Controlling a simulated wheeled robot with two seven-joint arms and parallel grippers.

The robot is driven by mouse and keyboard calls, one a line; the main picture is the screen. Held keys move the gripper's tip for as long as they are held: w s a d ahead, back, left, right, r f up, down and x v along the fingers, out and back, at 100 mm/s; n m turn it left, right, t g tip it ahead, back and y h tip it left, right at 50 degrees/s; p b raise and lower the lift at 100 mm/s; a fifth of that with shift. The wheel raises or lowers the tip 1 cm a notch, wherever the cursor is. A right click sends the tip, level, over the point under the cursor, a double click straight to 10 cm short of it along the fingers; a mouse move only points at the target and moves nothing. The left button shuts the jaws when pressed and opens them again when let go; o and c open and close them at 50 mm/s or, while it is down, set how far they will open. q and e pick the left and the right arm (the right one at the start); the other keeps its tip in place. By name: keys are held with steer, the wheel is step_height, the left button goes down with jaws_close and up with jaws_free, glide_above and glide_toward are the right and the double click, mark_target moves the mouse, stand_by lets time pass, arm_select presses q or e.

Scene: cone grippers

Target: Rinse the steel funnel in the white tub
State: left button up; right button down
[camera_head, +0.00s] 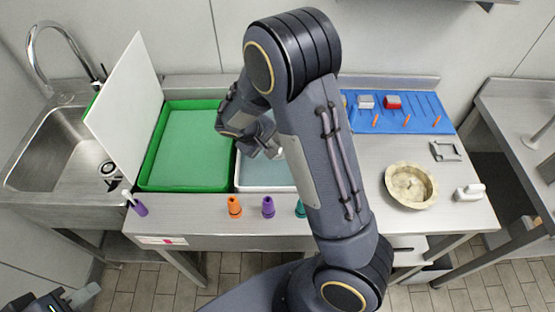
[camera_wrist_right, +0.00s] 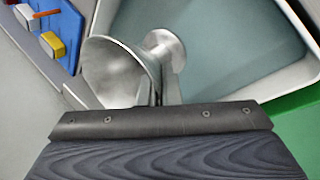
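The steel funnel (camera_wrist_right: 112,72) shows large in the right wrist view, tilted, with its wide mouth to the left. My right gripper (camera_wrist_right: 158,95) is shut on it. The funnel is over the white tub (camera_wrist_right: 303,28), whose grey-blue inside fills the background; I cannot tell whether it touches the water. In the head view the white tub (camera_head: 265,189) stands mid-counter, and my right arm hides its right part. My right gripper (camera_head: 268,145) is above the tub's back left part. My left gripper (camera_head: 60,300) is at the bottom left corner, cut off and away from the counter.
A green tray (camera_head: 190,188) is left of the tub, with a white upright board (camera_head: 127,107) and a sink (camera_head: 45,160) beyond. Orange (camera_head: 235,206) and purple (camera_head: 268,206) cones line the front edge. A beige bowl (camera_head: 410,186) and blue mat (camera_head: 420,122) are right.

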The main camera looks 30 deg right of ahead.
steer(key=shift+r+p, duration=1.25)
steer(key=shift+r, duration=1)
steer(key=shift+r, duration=1.95)
